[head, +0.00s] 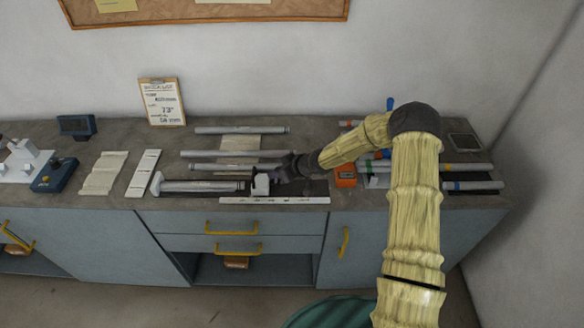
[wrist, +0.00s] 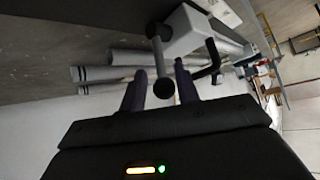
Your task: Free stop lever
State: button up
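A white stop block (head: 261,184) stands at the right end of a grey tube in the bench jig. In the wrist view the white block (wrist: 188,30) carries a grey rod with a dark round knob (wrist: 163,88) and a black bent handle (wrist: 213,58). Which of these is the stop lever I cannot tell for sure. My gripper (head: 281,171) is just right of the block in the head view. In the wrist view my gripper (wrist: 160,88) has its fingers apart, with the knob appearing in the gap. Whether the fingers touch it I cannot tell.
Long grey tubes (head: 235,154) lie behind the jig. A white strip (head: 275,200) lies along the bench's front edge. An orange box (head: 345,175) and colour-banded tubes (head: 472,185) are to the right. A sign (head: 162,102) stands at the back. The bench (head: 120,140) has clear room back left.

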jog(key=v, duration=1.7)
jog(key=shift+p, duration=0.35)
jog(key=shift+s+a+f, duration=0.1)
jog(key=shift+a, duration=0.05)
jog(key=s+d+f+m+g+h+b, duration=0.25)
jog(key=s+h, duration=0.25)
jog(key=s, duration=0.4)
jog(key=s+d+r+m+h, duration=0.1)
jog(key=s+r+m, duration=0.1)
jog(key=s, duration=0.2)
jog(key=s+d+r+m+h, duration=0.1)
jog(key=s+d+r+m, duration=0.1)
jog(key=s, duration=0.3)
jog(key=s+d+r+m+b, duration=0.1)
jog(key=s+r+m, duration=0.1)
jog(key=s+r, duration=0.2)
jog(key=shift+s+d+h, duration=0.35)
jog(key=shift+s+h, duration=0.05)
jog(key=shift+s, duration=0.15)
